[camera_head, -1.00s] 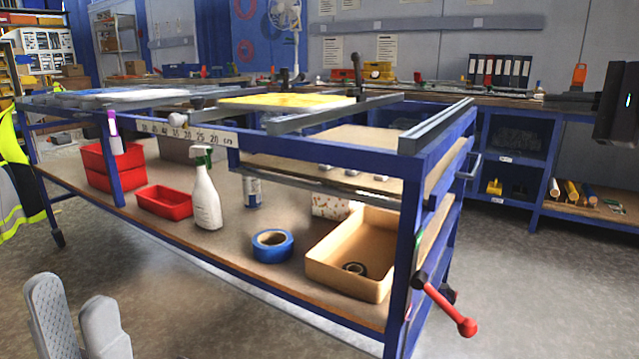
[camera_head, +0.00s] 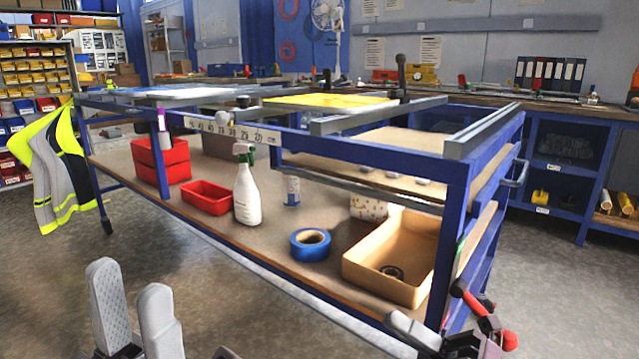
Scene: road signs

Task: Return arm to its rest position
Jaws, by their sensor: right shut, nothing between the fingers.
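My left gripper (camera_head: 132,280) stands at the lower left, in front of the workbench. Its two grey fingers point up and are apart, with nothing visible between them. My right gripper (camera_head: 412,328) is low at the right, at the bottom edge of the picture, in front of the bench's near right corner. It is shut and holds nothing; much of it and its arm is cut off by the picture edge.
The blue-framed workbench (camera_head: 458,200) fills the middle. A red-ended clamp handle (camera_head: 508,340) juts out near my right gripper. The lower shelf holds a spray bottle (camera_head: 247,195), blue tape (camera_head: 310,244) and a tan tray (camera_head: 380,283). Floor (camera_head: 60,300) at the left is clear.

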